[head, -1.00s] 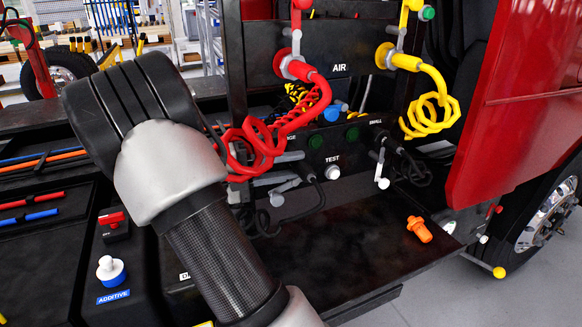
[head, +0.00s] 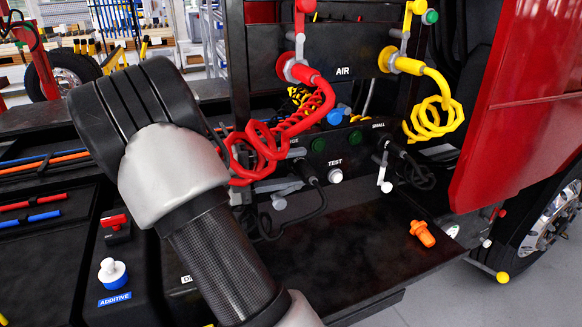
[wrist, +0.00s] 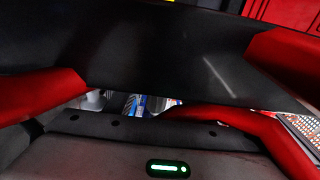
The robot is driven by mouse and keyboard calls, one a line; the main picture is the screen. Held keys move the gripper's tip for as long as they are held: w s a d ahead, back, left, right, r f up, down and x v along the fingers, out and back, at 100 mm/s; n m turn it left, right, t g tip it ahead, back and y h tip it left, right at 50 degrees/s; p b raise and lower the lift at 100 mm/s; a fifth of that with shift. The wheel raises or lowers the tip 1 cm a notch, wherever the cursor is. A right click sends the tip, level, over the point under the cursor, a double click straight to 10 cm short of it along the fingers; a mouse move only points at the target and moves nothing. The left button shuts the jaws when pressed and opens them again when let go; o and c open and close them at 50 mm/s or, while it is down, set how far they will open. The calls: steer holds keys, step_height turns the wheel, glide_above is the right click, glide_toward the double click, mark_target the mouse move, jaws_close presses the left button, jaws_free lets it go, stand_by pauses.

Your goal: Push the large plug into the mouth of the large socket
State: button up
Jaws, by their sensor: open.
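In the head view, a black panel carries a label ending in "GE", partly covered by red coiled hose. My gripper is not visible in the head view. In the wrist view my gripper (wrist: 165,70) shows red fingers spread apart, with a dark surface across the view. I see no plug between them.
Red (head: 270,145) and yellow (head: 432,118) coiled hoses hang in front of the panel. A second grey fitting (head: 384,170) stands under the "SMALL" label. An orange piece (head: 422,233) lies on the black shelf (head: 350,250). A red body panel (head: 520,110) bounds the right side.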

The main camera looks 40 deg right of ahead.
steer(key=b+v, duration=0.1)
steer(key=v, duration=1.6)
steer(key=shift+a, duration=0.2)
steer(key=shift+w, duration=0.1)
